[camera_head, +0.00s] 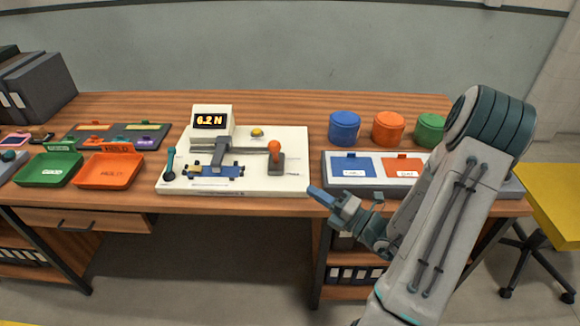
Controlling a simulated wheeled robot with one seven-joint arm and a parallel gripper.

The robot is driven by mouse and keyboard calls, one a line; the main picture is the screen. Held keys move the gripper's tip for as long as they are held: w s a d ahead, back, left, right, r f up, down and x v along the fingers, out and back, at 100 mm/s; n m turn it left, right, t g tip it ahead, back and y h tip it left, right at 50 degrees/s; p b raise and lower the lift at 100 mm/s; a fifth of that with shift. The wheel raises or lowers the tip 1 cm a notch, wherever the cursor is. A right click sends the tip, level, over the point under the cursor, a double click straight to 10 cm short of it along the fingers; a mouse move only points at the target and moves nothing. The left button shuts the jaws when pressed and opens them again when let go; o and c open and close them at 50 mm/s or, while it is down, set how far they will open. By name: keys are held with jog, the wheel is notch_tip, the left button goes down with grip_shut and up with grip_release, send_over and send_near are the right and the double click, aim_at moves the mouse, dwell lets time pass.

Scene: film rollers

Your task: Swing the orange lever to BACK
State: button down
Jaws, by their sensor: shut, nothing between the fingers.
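The orange lever has a round orange knob (275,147) on top of a short stalk. It stands upright on a grey base (276,164) at the right of a white board (232,189). Small labels on the board are too small to read, so I cannot tell which one marks BACK. My gripper (318,195) is in front of the table's front edge, right of and nearer than the lever. It is shut and empty, its fingers pointing left and up, and it is apart from the lever.
A display box (211,121) reading 6.2 N, a teal-knobbed lever (170,163) and a yellow button (257,132) share the board. Green (47,170) and orange (108,171) trays lie left. A blue-and-orange panel (376,185) and blue (344,127), orange (388,127) and green (430,129) canisters stand right.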

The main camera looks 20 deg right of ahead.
send_near(270, 151)
jog(key=a, duration=0.4)
jog(key=w, duration=0.3)
jog(key=shift+w+d+r, duration=0.1)
jog(key=shift+d, duration=0.15)
jog(key=shift+w+r, duration=0.1)
jog(key=shift+w, duration=0.35)
jog(key=shift+d, duration=0.1)
jog(key=shift+r+p, duration=0.15)
jog(key=shift+p, duration=0.15)
